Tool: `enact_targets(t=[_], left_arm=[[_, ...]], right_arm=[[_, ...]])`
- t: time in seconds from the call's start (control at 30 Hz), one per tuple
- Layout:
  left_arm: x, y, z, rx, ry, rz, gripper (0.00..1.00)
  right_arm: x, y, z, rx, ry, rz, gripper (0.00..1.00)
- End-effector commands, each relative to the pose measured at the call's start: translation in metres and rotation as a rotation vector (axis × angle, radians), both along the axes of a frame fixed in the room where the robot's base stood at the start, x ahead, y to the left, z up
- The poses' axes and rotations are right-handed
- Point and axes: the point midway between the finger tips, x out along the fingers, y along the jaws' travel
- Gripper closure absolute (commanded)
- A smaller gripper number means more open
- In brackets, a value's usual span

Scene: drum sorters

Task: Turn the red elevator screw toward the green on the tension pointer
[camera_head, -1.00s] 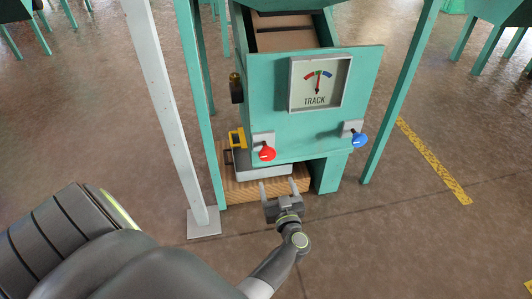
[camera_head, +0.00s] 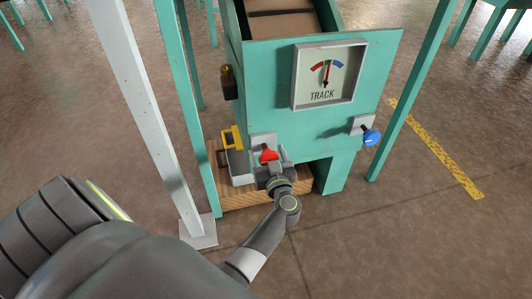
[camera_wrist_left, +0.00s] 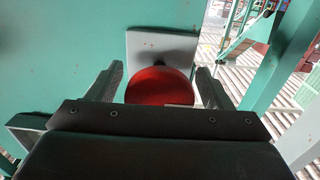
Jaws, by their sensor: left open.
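The red elevator screw knob (camera_head: 268,155) sticks out from a grey plate (camera_head: 262,140) low on the left of the green machine front. My left gripper (camera_head: 272,166) is open at the knob. In the left wrist view, the red knob (camera_wrist_left: 160,86) lies between the two fingers, with a gap on each side. The tension gauge (camera_head: 329,76), marked TRACK, has a red, green and blue arc. Its pointer (camera_head: 327,75) stands nearly upright, at about the green part; the exact reading is too small to tell. My right gripper is not in view.
A blue knob (camera_head: 371,138) sits on the right of the same front. A yellow part (camera_head: 233,138) is left of the red knob. A wooden block (camera_head: 240,199) lies below. A pale post (camera_head: 150,110) and green legs flank the machine.

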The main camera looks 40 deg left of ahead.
Motion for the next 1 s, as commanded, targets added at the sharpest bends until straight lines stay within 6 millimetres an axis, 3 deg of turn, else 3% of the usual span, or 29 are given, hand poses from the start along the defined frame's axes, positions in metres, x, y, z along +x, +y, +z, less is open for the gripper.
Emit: enact_targets(t=[0.2, 0.53, 1.0], left_arm=[[0.0, 0.0, 0.0, 0.0, 0.0, 0.0, 0.28], [0.0, 0.0, 0.0, 0.0, 0.0, 0.0, 0.68], [0.0, -0.001, 0.003, -0.086, -0.099, -0.001, 0.69]], right_arm=[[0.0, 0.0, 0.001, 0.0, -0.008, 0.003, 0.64], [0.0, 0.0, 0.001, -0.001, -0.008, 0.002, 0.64], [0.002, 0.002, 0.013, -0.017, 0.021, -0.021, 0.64]])
